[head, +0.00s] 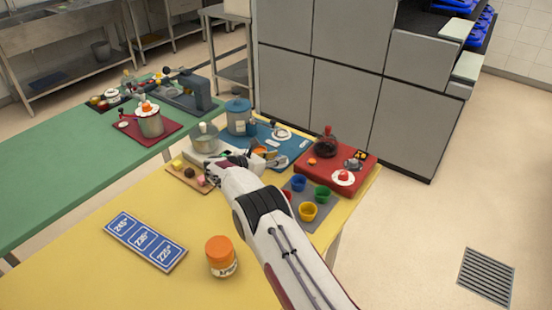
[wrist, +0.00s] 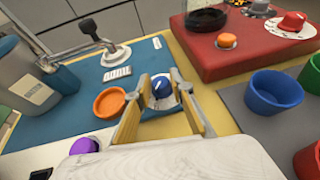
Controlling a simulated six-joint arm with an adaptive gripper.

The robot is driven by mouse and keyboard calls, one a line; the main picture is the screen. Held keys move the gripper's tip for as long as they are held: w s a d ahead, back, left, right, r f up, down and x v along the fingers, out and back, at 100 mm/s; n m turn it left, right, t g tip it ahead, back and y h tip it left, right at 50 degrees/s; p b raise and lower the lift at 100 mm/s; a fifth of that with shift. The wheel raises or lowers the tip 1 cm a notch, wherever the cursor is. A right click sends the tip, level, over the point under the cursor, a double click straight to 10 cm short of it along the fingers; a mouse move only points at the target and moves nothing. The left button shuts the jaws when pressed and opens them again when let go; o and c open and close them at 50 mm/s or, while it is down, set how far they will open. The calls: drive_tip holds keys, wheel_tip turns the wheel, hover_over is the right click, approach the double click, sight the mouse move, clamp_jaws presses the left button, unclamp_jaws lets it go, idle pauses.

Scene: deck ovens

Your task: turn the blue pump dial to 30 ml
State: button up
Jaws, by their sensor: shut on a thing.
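The blue pump dial (wrist: 161,88) sits between my two fingers in the wrist view, with a white pointer mark on its top. A pale plate lies around its base; its scale is too small to read. My gripper (wrist: 162,81) is shut on the dial, one finger on each side. In the head view my gripper (head: 238,160) is over the blue board (head: 295,144), and I cannot make out the dial there. The blue-grey pump canister (wrist: 35,80) stands left of the dial in the wrist view; it also shows in the head view (head: 239,119).
An orange bowl (wrist: 109,102) is close to my left finger. A purple knob (wrist: 85,145) is nearer the camera. A red board (wrist: 222,55) with knobs lies behind right, and blue (wrist: 272,92), green and red cups stand at the right.

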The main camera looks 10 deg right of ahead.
drive_tip(key=shift+a, duration=0.2)
drive_tip(key=o, duration=1.1)
drive_tip(key=shift+d, duration=0.1)
drive_tip(key=shift+s, duration=0.1)
drive_tip(key=shift+v, duration=6)
